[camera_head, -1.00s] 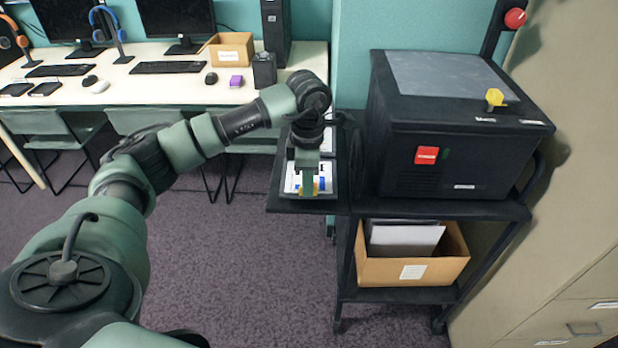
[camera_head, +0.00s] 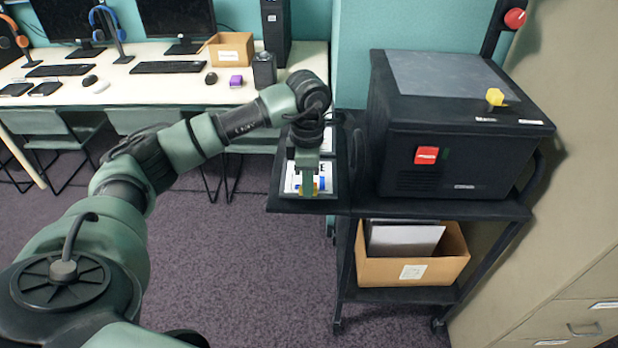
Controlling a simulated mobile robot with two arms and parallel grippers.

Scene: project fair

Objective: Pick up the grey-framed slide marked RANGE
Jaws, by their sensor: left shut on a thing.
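A slide with a white face and a grey edge (camera_head: 326,187) is at the black side shelf of the cart. It has blue and yellow marks near its lower part, and a dark letter like an E shows at its upper right. The rest of its lettering is hidden behind my left gripper (camera_head: 306,190), so I cannot read the full word. My left gripper points down over the slide and is shut on it. I cannot tell whether the slide is clear of the shelf. My right gripper is not in view.
The black side shelf (camera_head: 285,204) joins a cart bearing a large black machine (camera_head: 450,135) close on the right. Another white slide partly shows behind my wrist. A cardboard box (camera_head: 375,272) sits on the lower shelf. A desk (camera_head: 150,92) stands behind.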

